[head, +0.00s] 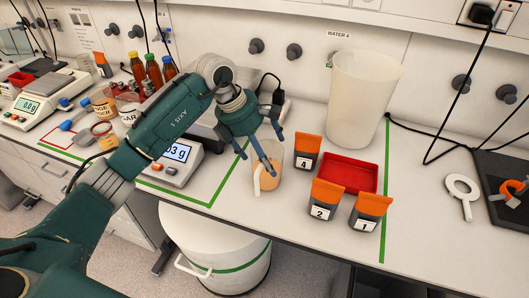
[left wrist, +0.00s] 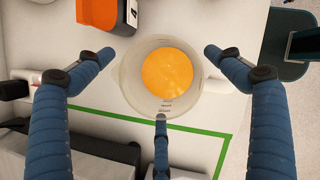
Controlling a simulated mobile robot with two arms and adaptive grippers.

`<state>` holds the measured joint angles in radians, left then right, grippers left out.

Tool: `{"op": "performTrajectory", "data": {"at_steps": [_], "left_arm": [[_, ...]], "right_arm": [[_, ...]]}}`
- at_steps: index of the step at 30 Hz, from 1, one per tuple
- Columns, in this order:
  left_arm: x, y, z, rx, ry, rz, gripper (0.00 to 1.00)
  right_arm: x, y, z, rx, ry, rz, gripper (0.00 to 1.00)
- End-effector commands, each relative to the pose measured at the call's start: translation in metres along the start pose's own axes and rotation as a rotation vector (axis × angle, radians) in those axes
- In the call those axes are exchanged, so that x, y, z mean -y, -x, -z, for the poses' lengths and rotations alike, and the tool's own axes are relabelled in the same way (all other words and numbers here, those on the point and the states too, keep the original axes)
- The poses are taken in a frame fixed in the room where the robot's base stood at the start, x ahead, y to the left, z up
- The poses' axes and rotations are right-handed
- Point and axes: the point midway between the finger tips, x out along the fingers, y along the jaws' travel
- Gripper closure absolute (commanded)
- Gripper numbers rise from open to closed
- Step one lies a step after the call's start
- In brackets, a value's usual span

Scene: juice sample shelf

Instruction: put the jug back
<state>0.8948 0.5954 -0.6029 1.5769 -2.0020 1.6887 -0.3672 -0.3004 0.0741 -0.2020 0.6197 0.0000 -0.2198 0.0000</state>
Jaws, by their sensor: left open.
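In the left wrist view the jug (left wrist: 128,82) is seen from above between the spread fingers of the gripper (left wrist: 160,72). The lower finger reaches close to the jug's rim; I cannot tell whether it touches. The right gripper is not in view.
Orange-lidded black containers numbered 4 (head: 306,162), 2 (head: 321,212) and 1 (head: 364,222) stand around a red tray (head: 350,164). A large translucent bucket (head: 363,95) stands behind. A scale (head: 174,172) is at left. Green tape (head: 192,203) marks the bench.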

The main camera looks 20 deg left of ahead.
Motion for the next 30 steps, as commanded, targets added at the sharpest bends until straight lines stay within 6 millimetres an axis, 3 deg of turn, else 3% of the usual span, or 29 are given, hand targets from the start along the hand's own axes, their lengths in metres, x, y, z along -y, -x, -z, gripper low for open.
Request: {"op": "performTrajectory", "data": {"at_steps": [5, 15, 21, 30], "left_arm": [[-0.001, 0.011, -0.001, 0.002, -0.001, -0.002, 0.08], [-0.002, 0.080, -0.001, 0.003, -0.001, -0.006, 0.08], [-0.001, 0.111, -0.001, 0.001, 0.000, -0.003, 0.08], [0.000, 0.122, -0.001, 0.000, 0.000, 0.001, 0.08]], "right_arm": [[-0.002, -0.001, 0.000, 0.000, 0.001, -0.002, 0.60], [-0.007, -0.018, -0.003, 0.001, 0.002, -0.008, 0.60], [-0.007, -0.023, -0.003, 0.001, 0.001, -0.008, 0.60], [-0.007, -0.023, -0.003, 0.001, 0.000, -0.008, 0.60]]}}
